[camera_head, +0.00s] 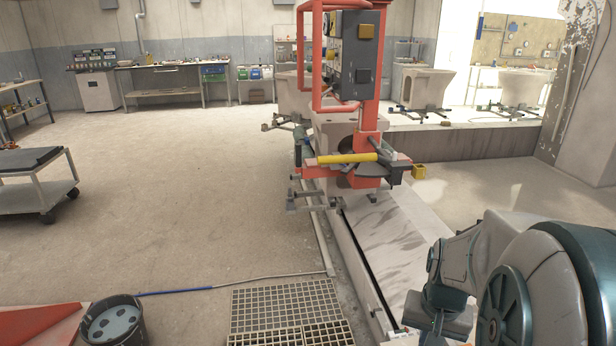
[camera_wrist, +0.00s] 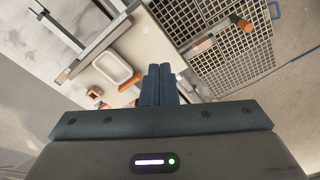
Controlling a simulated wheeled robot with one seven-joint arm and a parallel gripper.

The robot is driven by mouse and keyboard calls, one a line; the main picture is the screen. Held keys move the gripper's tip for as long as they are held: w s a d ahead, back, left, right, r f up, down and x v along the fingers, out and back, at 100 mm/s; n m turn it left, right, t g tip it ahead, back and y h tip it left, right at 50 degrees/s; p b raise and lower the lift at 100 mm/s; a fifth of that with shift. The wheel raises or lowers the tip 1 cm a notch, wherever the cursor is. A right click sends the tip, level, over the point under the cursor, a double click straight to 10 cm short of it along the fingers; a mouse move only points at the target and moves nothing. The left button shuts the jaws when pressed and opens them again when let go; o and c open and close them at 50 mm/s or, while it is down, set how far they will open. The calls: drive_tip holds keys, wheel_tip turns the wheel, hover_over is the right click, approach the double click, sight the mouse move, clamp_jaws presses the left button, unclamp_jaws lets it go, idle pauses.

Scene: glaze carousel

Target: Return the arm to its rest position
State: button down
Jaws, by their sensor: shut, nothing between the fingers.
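In the wrist view my gripper (camera_wrist: 158,84) has its two dark fingers close together at the middle, shut with nothing between them. Below the fingers in that view lie a pale surface with a white tray (camera_wrist: 110,68) and, to its right, a dark grid. In the head view my arm shows large at the lower right, its pale and teal links bent. The fingers cannot be made out in the head view.
A red-framed machine (camera_head: 367,120) with a yellow bar stands at the centre. A floor grating (camera_head: 285,305) and a dark bucket (camera_head: 112,320) lie at the front. A cart (camera_head: 35,180) is at the left. The floor at left centre is open.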

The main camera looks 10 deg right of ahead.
drive_tip(key=s+a+r+n+t+p, duration=0.1)
drive_tip(key=a+r+n, duration=0.2)
drive_tip(key=a+r, duration=0.2)
drive_tip(key=s+a+r+n+t+p, duration=0.1)
drive_tip(key=s+a+r+n+p, duration=0.1)
drive_tip(key=a+r, duration=0.3)
drive_tip(key=a+n, duration=0.1)
drive_tip(key=a, duration=0.2)
drive_tip(key=shift+a+r, duration=0.3)
drive_tip(key=shift+a, duration=0.1)
